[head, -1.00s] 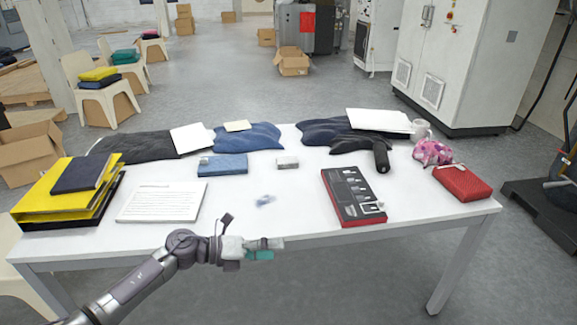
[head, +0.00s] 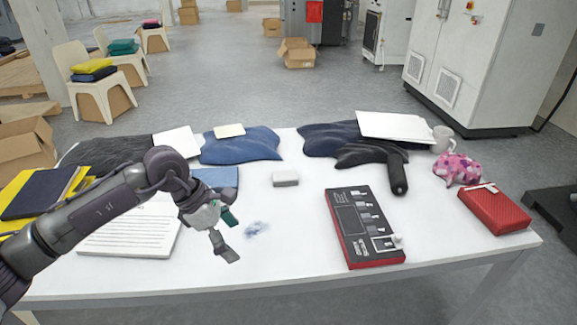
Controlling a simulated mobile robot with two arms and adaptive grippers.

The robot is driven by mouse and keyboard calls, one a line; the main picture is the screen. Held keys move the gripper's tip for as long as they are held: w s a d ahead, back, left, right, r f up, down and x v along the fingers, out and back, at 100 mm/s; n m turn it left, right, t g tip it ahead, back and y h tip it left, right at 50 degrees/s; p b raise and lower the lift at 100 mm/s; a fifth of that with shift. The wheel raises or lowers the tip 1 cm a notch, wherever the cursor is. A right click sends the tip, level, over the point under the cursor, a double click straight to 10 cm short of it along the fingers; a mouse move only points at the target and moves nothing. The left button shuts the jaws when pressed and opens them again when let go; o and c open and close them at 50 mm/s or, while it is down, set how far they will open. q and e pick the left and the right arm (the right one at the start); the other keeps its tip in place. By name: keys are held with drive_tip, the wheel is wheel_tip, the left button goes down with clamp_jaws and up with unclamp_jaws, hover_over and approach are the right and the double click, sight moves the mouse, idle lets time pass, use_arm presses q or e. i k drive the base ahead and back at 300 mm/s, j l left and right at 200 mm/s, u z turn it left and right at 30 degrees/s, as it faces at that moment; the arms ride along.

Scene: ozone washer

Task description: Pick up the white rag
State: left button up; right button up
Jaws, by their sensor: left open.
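A small white block-like piece (head: 285,178), the best match for the white rag, lies on the middle of the white table (head: 300,245). Whether it is folded cloth cannot be told. My left gripper (head: 233,236) is open and empty above the table, to the left of and nearer than the white piece, apart from it. One fingertip shows teal. A bluish smudge (head: 257,229) marks the tabletop just right of the fingers. My right gripper is not in view.
A printed sheet (head: 130,238) and a blue book (head: 216,178) are partly behind my left arm. A red-and-black control box (head: 362,228), a red case (head: 494,209), a pink patterned cloth (head: 457,169) and a mug (head: 442,138) stand right. Dark garments (head: 240,148) line the back.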

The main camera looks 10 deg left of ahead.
sight(283, 178)
drive_tip(key=i, duration=1.25)
